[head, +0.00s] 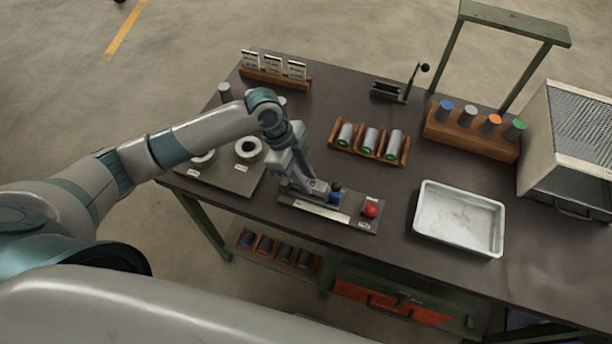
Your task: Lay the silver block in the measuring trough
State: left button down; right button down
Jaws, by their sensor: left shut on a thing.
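The measuring trough (312,209) is a low dark fixture with a pale strip along its front, near the table's front edge. My left gripper (319,188) is low over it, pointing down, and is shut on a small grey piece that I take for the silver block. The fingers hide most of that piece, and I cannot tell whether it touches the trough. A dark blue part (335,191) stands right beside the fingertips. A red knob (370,210) sits at the fixture's right end. My right gripper is not in view.
A wooden rack of silver cylinders (370,141) stands behind the trough. A white tray (459,218) lies to the right. A rack of colour-topped cylinders (470,130) and a mesh-topped box (572,135) stand farther right. A plate with rings (228,172) is at left.

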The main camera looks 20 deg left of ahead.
pick_arm(q)
jog(key=shift+f, duration=0.55)
jog(key=c, duration=1.4)
grip_release()
jog(key=shift+f, duration=0.1)
